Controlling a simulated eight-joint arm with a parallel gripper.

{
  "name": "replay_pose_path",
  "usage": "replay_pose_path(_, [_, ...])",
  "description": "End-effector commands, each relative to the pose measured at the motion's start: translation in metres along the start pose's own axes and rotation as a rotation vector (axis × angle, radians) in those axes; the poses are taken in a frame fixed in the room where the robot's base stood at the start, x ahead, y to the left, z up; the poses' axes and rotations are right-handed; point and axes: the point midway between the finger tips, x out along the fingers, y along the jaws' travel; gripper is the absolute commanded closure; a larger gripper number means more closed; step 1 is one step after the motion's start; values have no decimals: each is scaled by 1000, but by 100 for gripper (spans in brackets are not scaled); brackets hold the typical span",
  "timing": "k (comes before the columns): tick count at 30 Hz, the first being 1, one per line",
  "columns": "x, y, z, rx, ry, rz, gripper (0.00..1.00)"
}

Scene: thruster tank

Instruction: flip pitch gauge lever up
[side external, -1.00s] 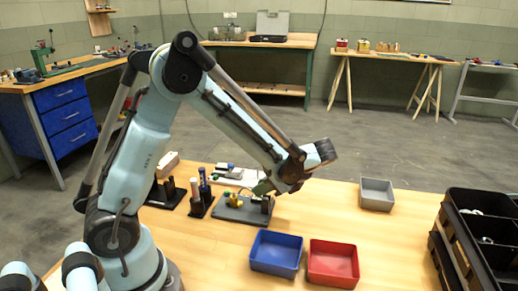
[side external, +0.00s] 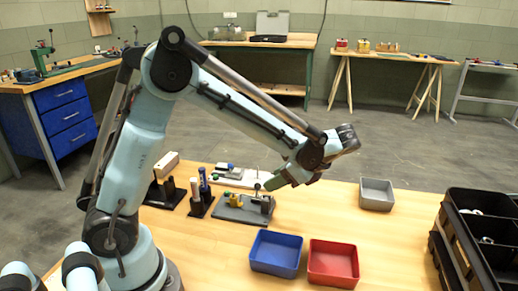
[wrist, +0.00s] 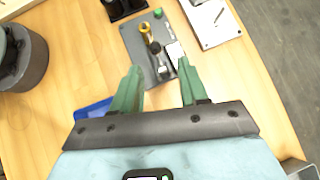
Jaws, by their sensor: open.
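A dark grey plate (side external: 232,213) lies on the wooden table and carries small fittings. In the wrist view, the plate (wrist: 136,41) bears a brass-yellow fitting (wrist: 145,29), a dark knob-like part (wrist: 155,47), a green knob (wrist: 158,12) and a small white piece (wrist: 175,50). I cannot tell for sure which part is the pitch gauge lever or how it is set. My gripper (side external: 272,184) is above the right end of the plate. In the wrist view, its green fingers (wrist: 158,77) are spread apart with nothing between them, pointing toward the plate.
A blue bin (side external: 275,253) and a red bin (side external: 333,263) stand in front of the plate. A grey bin (side external: 376,194) is to the right, near a black rack (side external: 480,235). Black holders with upright pegs (side external: 200,196) stand left of the plate. A white board (side external: 240,177) lies behind it.

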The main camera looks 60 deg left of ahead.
Motion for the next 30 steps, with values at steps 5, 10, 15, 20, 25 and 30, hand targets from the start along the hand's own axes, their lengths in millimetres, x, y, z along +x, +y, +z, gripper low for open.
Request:
replay_pose_path(5, [-16,0,0,-1,0,0,56])
replay_pose_path(10, [-18,0,0,-1,0,0,56])
replay_pose_path(15, [-18,0,0,-1,0,0,56])
replay_pose_path(20, [-18,2,4,-30,37,-13,56])
replay_pose_path(25, [-20,9,15,-149,185,-53,56])
replay_pose_path(30, [-23,22,21,-324,392,-74,56])
